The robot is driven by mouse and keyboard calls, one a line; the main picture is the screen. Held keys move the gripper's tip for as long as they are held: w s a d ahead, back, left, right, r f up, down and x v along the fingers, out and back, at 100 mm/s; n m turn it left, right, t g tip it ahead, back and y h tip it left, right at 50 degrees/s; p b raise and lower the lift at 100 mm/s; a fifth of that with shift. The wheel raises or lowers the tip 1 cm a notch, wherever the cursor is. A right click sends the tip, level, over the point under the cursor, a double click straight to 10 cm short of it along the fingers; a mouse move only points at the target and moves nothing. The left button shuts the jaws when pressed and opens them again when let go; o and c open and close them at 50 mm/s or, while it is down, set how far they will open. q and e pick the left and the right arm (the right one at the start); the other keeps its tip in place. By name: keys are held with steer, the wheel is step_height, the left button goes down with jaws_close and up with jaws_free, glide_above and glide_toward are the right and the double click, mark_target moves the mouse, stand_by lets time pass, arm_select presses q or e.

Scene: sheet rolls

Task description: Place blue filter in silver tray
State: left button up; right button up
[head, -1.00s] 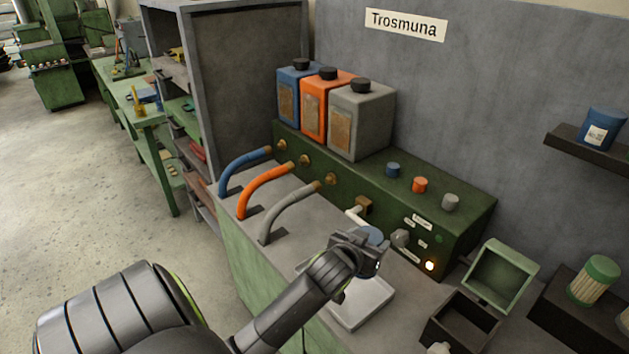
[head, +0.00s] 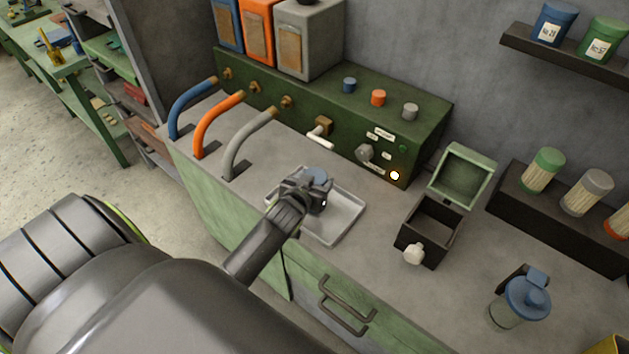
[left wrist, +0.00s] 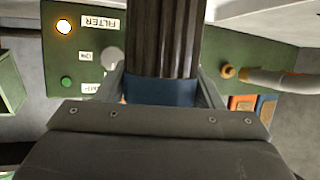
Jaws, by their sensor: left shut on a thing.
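My left gripper (head: 314,193) is shut on the blue filter (head: 318,175), whose blue end shows above the jaws. In the left wrist view the filter (left wrist: 162,90) has a blue band between the fingers and a dark pleated body. The silver tray (head: 347,228) lies on the counter, below and around the gripper in the picture. The gripper and wrist hide part of the tray. I cannot tell whether the filter touches it. My right gripper is not in view.
A green machine (head: 410,125) with a lit lamp and a spout (head: 320,137) stands behind the tray. A dark open box (head: 432,228) with a green lid is to the right. A blue-capped jar (head: 520,302) and a rack (head: 530,205) of filters stand further right.

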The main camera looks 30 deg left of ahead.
arm_select(q)
steer(key=shift+d+f, duration=0.1)
steer(key=shift+f, duration=0.35)
steer(key=o, duration=1.2)
steer(key=shift+f, duration=0.1)
steer(key=shift+c, duration=0.2)
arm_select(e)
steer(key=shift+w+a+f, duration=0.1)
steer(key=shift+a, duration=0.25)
arm_select(q)
steer(key=shift+r, duration=0.2)
steer(key=shift+s, duration=0.3)
steer(key=b+v, duration=0.1)
steer(key=v, duration=1)
steer(key=shift+s, duration=0.2)
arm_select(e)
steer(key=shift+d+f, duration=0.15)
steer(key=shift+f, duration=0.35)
